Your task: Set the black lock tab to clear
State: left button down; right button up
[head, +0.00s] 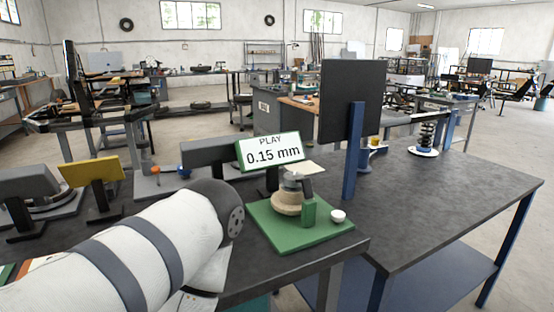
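A green base plate (299,233) lies on the front bench. On it stand a rounded beige part (287,203) with a grey top, a small green block (309,212) and a small white cup (338,215). A dark grey piece (303,184) sits at the top of the beige part; I cannot tell whether it is the black lock tab or how it is set. A green-framed display (270,151) behind reads "PLAY 0.15 mm". My white arm comes in from the left and hides the bench's near left. Neither gripper shows.
A dark upright panel (347,95) on a blue post rises behind the plate. A spring (426,135) stands on the right bench (445,185), whose near top is clear. A yellow plate (92,171) on a stand and an orange-topped pin (156,172) are at left.

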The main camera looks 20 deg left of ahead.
aim_at(306, 185)
jog(key=i+u, duration=0.15)
jog(key=u, duration=0.2)
jog(key=i+u, duration=0.2)
jog(key=u, duration=0.2)
jog(key=i+l+u, duration=0.25)
jog(key=l+u, duration=0.25)
jog(key=i+l, duration=0.05)
jog(key=l, duration=0.05)
